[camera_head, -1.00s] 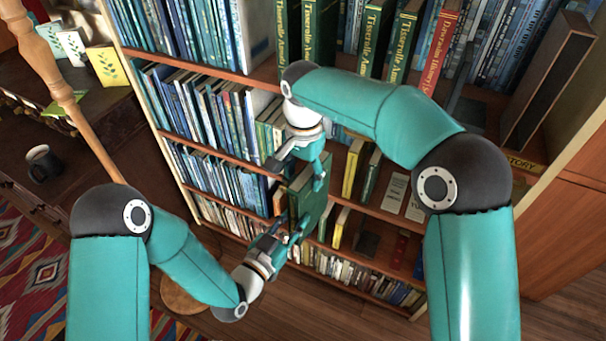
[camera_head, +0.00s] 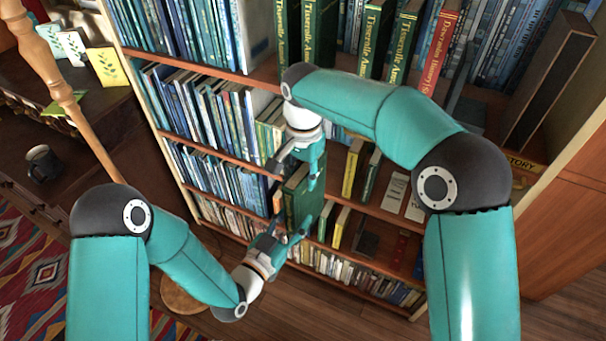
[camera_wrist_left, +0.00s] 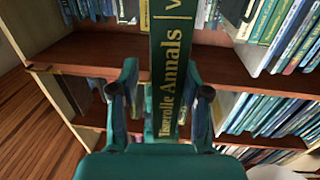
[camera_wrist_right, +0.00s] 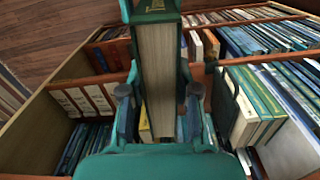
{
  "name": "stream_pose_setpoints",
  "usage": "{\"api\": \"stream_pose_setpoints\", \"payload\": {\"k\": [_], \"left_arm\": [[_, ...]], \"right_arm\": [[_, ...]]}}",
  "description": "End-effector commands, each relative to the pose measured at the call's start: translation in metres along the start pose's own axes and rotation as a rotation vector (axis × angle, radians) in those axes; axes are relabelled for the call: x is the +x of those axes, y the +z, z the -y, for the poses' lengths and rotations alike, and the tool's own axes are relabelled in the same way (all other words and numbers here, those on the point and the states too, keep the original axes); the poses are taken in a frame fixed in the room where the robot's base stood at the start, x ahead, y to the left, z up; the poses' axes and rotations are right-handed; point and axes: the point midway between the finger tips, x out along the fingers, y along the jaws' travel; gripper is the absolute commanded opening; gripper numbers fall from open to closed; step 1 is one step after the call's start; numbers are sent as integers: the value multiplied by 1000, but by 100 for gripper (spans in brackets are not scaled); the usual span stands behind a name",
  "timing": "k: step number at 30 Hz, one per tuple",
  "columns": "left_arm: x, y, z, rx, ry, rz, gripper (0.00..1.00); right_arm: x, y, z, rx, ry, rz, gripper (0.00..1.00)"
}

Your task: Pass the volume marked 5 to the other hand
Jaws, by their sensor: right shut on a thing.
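The volume (camera_head: 302,203) is a dark green book. Its spine in the left wrist view (camera_wrist_left: 172,70) reads "Tiserolle Annals" and then "V" in gold. My right gripper (camera_head: 295,178) is shut on it from above; its pale page edges show between the fingers in the right wrist view (camera_wrist_right: 158,75). My left gripper (camera_head: 300,224) is below the book, fingers spread. In the left wrist view the spine lies between its fingers (camera_wrist_left: 165,95), with a visible gap on the left side.
A tall bookcase with wooden shelves (camera_head: 235,76) full of books stands behind. Other green Tiserolle Annals volumes (camera_head: 372,38) and a red book (camera_head: 440,48) stand on an upper shelf. A dark mug (camera_head: 42,163) is at the left. Open floor lies at lower right.

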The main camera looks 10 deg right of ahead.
Motion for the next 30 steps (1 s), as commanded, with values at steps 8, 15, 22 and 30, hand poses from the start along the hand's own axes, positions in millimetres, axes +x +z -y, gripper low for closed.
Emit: {"api": "stream_pose_setpoints", "payload": {"k": [8,15,22,30], "left_arm": [[0,-2,-4,1,12,-7,60],[0,-1,-2,0,7,-4,60],[-15,0,-1,-1,6,-2,60],[-55,1,0,-4,5,-1,60]], "right_arm": [[0,0,2,1,-8,-3,0],[0,-1,1,1,-6,-3,0],[0,-1,1,1,-5,-3,0],[0,-1,1,1,-4,-3,0]]}}
